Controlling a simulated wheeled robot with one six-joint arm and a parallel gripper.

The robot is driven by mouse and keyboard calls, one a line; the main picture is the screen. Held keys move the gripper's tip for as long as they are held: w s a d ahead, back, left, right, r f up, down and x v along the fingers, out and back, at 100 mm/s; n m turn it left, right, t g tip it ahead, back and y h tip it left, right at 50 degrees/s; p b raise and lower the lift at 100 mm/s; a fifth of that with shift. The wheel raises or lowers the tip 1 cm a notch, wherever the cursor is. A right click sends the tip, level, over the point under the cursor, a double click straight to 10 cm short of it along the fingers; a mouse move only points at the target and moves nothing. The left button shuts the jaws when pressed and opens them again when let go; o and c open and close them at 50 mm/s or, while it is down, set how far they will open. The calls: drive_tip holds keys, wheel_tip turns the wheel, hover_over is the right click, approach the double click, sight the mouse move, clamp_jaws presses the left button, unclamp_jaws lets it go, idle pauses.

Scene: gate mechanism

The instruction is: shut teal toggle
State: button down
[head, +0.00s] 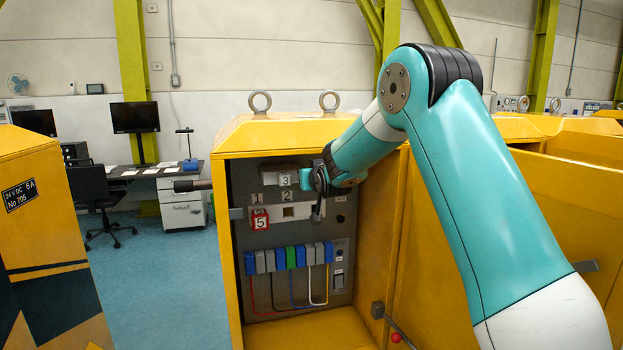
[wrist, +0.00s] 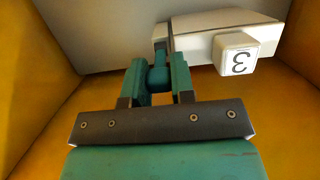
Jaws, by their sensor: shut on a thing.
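The teal toggle (wrist: 158,78) shows in the wrist view as a small blue-teal piece at the side of a white block with a label marked 3 (wrist: 240,55). My gripper (wrist: 157,64) has its two green fingers on either side of the toggle and is shut on it. In the head view my gripper (head: 306,179) is at the upper part of the cabinet's grey panel, just right of the label marked 3 (head: 285,179). The toggle cannot be told from my fingers there.
The yellow cabinet (head: 275,138) is open around the grey panel. Labels 1 and 2, a red-framed label 5 (head: 261,222) and a row of blue, grey and green breakers (head: 291,258) sit lower. A lever with a red knob (head: 396,338) stands at the lower right.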

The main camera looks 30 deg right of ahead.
drive_tip(key=c, duration=1)
unclamp_jaws()
drive_tip(key=shift+o, duration=0.2)
drive_tip(key=b+v, duration=0.6)
drive_tip(key=v, duration=1.1)
drive_tip(key=shift+s+b, duration=0.2)
drive_tip(key=shift+b, duration=0.2)
drive_tip(key=shift+a, duration=0.1)
